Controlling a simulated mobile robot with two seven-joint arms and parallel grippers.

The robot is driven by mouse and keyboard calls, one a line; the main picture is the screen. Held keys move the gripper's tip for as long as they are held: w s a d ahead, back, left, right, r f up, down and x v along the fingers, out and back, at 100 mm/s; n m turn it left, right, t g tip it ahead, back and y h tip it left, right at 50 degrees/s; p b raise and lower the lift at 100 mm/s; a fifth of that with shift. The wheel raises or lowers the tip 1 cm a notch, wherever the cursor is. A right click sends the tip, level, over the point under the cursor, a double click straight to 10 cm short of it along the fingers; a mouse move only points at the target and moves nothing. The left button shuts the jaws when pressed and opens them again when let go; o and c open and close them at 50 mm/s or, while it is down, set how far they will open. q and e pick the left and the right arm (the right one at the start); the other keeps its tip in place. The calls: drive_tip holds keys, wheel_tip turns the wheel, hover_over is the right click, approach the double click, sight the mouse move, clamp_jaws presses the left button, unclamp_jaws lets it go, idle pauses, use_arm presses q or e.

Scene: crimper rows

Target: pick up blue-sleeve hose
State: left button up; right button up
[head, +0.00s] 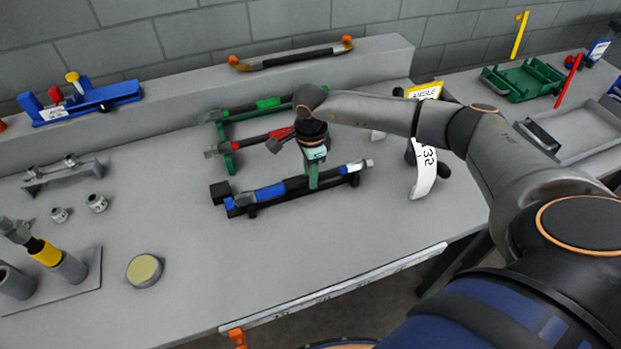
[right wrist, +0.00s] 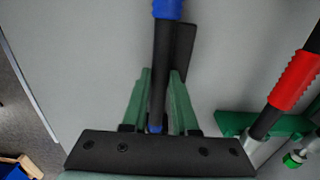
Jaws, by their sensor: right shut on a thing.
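The blue-sleeve hose (head: 270,193) is a black hose with a blue sleeve, lying low at the front rack on the grey bench. My right gripper (head: 313,185) reaches down onto it from above, to the right of the sleeve. In the right wrist view, the green fingers (right wrist: 160,78) are shut on the black part of the hose (right wrist: 160,60), and the blue sleeve (right wrist: 168,8) shows at the top edge. I cannot tell whether the hose is clear of its rests. My left gripper is not in view.
Behind it lie a red-sleeve hose (head: 281,133) and a green-sleeve hose (head: 268,104) on a green rack (head: 229,160). An orange-ended hose (head: 295,57) lies on the back ledge. A round yellow-topped puck (head: 143,269) stands front left. The bench's front middle is clear.

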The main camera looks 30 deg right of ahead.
clamp_jaws()
drive_tip(key=shift+w+r, duration=0.1)
idle(0.8)
